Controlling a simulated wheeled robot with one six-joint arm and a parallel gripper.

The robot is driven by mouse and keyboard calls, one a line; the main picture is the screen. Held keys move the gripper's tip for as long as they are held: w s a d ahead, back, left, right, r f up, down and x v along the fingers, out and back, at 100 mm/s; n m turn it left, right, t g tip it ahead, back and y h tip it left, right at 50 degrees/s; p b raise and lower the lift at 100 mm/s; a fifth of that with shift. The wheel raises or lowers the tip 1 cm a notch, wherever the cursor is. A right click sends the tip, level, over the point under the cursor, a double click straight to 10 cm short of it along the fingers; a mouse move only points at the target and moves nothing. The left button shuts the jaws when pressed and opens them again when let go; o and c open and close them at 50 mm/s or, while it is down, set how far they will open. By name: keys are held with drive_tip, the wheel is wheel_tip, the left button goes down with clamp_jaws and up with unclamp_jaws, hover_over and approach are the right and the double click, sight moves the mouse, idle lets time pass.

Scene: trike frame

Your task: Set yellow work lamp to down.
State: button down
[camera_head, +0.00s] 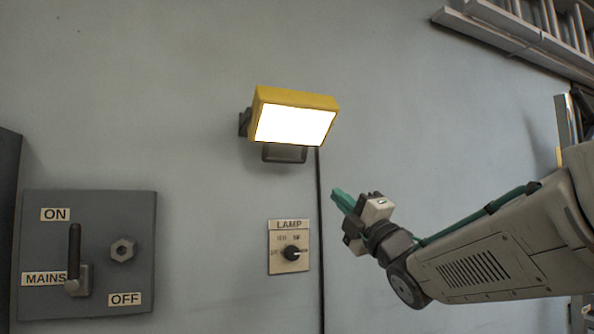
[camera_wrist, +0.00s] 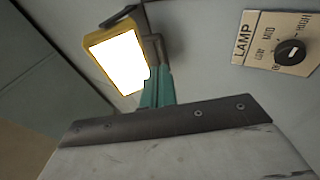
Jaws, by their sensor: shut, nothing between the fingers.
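The yellow work lamp (camera_head: 297,117) is fixed to the wall on a dark bracket, and its white face is lit. The face is turned outward and a little downward. A dark handle loop (camera_head: 284,154) hangs below it. My gripper (camera_head: 342,200) has teal fingers that are shut and empty, below and right of the lamp and apart from it in the head view. In the wrist view the lamp (camera_wrist: 119,58) is at upper left, just beyond the teal fingertips (camera_wrist: 157,88); the fingers overlap the dark handle area, and I cannot tell whether they touch it.
A LAMP dial plate (camera_head: 289,258) with a black knob is on the wall below the lamp. A grey MAINS panel (camera_head: 88,255) with a lever is at lower left. A dark cable (camera_head: 320,240) runs down the wall. A ladder (camera_head: 530,35) hangs at upper right.

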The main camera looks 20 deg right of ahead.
sight(304, 162)
drive_tip(key=x, duration=1.3)
drive_tip(key=shift+w+d+r, duration=0.1)
drive_tip(key=shift+d, duration=0.05)
drive_tip(key=shift+w+r, duration=0.25)
drive_tip(key=shift+w, duration=0.5)
